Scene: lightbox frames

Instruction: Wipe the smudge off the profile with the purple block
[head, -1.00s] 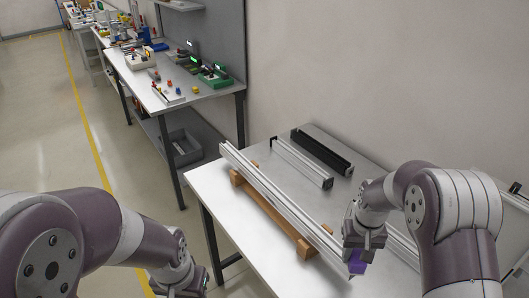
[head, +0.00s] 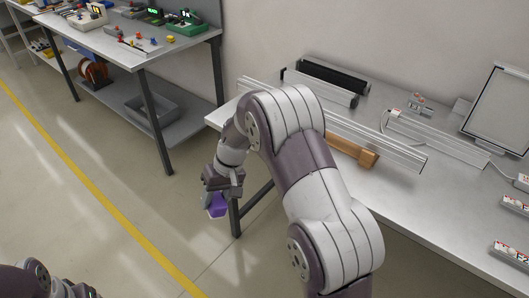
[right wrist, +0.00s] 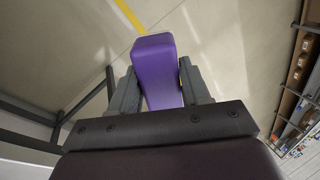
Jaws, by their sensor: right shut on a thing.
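The purple block (head: 216,206) is held in my right gripper (head: 220,186), away from the profile and over the floor beside the table's left edge. In the right wrist view the block (right wrist: 155,62) stands out between the two fingers (right wrist: 158,88), with floor behind it. The long silver aluminium profile (head: 385,149) lies on a wooden support (head: 352,152) on the table; my right arm hides its middle part. I can make out no smudge on the visible parts. My left gripper (head: 72,290) is only partly in view at the bottom left, its jaws unclear.
The table (head: 400,205) also holds a black-topped rail (head: 325,82) at the back, a white cable and a framed panel (head: 500,108) at right. Another workbench (head: 125,45) with small parts stands at upper left. The floor at left is clear.

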